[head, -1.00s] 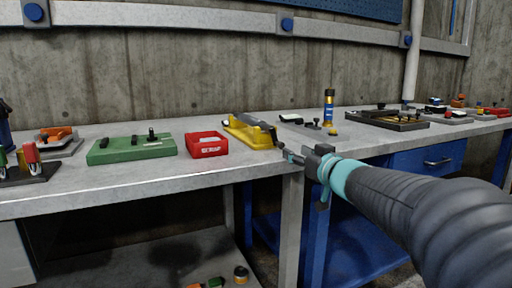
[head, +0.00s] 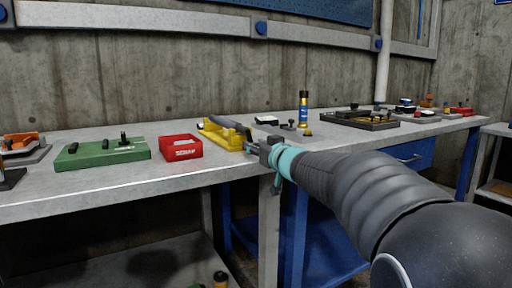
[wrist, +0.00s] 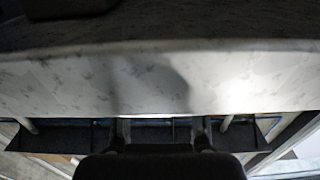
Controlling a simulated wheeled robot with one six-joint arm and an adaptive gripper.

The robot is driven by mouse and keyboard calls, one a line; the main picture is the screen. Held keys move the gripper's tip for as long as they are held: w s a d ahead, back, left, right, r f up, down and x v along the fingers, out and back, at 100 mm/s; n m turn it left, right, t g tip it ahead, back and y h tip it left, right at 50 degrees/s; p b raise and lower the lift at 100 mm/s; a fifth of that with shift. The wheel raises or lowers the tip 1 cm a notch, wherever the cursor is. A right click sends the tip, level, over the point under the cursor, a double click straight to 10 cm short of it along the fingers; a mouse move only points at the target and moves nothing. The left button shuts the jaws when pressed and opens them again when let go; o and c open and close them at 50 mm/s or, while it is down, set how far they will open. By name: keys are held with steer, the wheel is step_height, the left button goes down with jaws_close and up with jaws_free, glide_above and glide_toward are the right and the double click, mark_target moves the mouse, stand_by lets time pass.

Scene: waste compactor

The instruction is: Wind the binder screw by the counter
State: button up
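My gripper (head: 254,148) is at the front edge of the workbench in the head view, just right of and in front of a yellow holder (head: 219,135) with a dark grey bar in it. Whether they touch cannot be told. In the wrist view my gripper (wrist: 160,134) shows two fingers apart with nothing seen between them, facing the pale bench edge (wrist: 150,85). Small dark parts (head: 290,126) lie on the bench behind it. I cannot make out which item is the binder screw or the counter.
A red bin (head: 181,148) and a green block with black pegs (head: 102,153) stand to the left on the workbench (head: 120,180). A blue and yellow can (head: 303,110) stands behind. A dark tray (head: 360,120) lies to the right. The bench's front strip is mostly clear.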

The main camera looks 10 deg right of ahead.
jaws_close()
steer(key=m+p, duration=0.1)
steer(key=p, duration=0.3)
steer(key=shift+s+a+r+m, duration=0.1)
steer(key=shift+a+r+m, duration=0.2)
steer(key=shift+m, duration=0.1)
steer(key=m+p, duration=0.2)
steer(key=shift+s+a+f+p, duration=0.1)
steer(key=shift+a+f+p, duration=0.1)
steer(key=shift+a+p, duration=0.15)
steer(key=shift+f+m, duration=0.2)
steer(key=shift+m, duration=0.1)
steer(key=shift+o, duration=1.7)
jaws_free()
steer(key=shift+a, duration=0.1)
steer(key=shift+f, duration=0.1)
